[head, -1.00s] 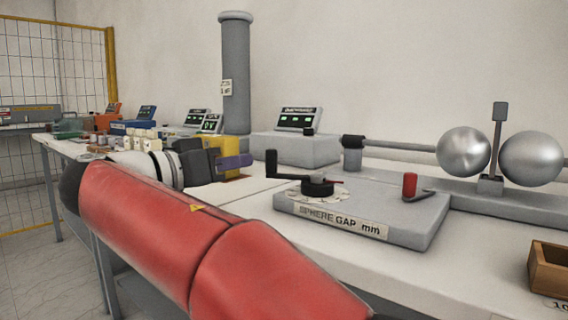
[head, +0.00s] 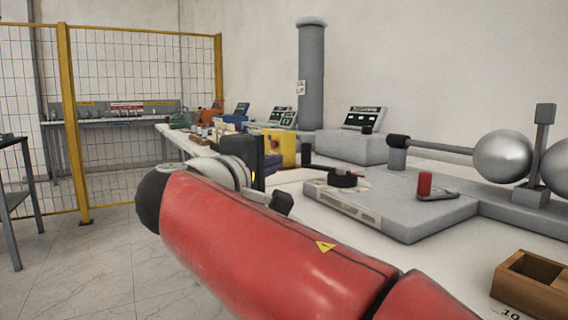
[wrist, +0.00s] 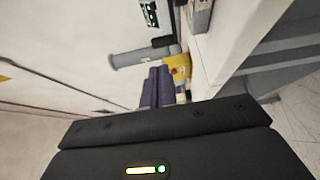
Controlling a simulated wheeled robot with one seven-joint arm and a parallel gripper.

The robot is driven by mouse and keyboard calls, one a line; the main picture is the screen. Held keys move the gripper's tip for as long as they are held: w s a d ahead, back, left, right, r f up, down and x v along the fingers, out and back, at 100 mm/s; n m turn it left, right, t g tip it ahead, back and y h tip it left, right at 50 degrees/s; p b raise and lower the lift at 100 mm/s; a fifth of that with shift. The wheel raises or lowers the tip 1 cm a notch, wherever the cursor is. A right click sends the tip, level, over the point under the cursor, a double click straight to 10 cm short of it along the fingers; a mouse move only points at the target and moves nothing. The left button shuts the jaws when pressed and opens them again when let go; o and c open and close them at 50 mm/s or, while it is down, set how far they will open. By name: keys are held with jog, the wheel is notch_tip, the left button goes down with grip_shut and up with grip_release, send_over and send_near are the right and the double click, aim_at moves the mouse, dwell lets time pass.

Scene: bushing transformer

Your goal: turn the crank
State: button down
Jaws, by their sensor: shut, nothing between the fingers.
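The crank is a black hub (head: 342,180) with an arm and an upright black handle (head: 306,154) at its left end. It sits on the grey sphere gap box (head: 405,222) on the bench. My gripper (wrist: 156,72) shows in the wrist view as two purple fingers, shut side by side with nothing between them. In the head view its dark body is left of the crank, apart from the handle, and its fingers are mostly hidden. The crank cannot be made out in the wrist view.
A red-handled lever (head: 424,184) stands on the box's right side. Metal spheres (head: 502,156) are behind it, and a wooden tray (head: 535,284) is at the front right. A yellow box (head: 284,146) with a red button stands behind my gripper. Open floor (head: 110,265) lies at the left.

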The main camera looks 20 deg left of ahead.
aim_at(304, 151)
jog(key=w, duration=0.3)
jog(key=w+d+p, duration=0.1)
jog(key=w, duration=0.6)
jog(key=shift+w+d, duration=0.15)
jog(key=shift+d, duration=0.1)
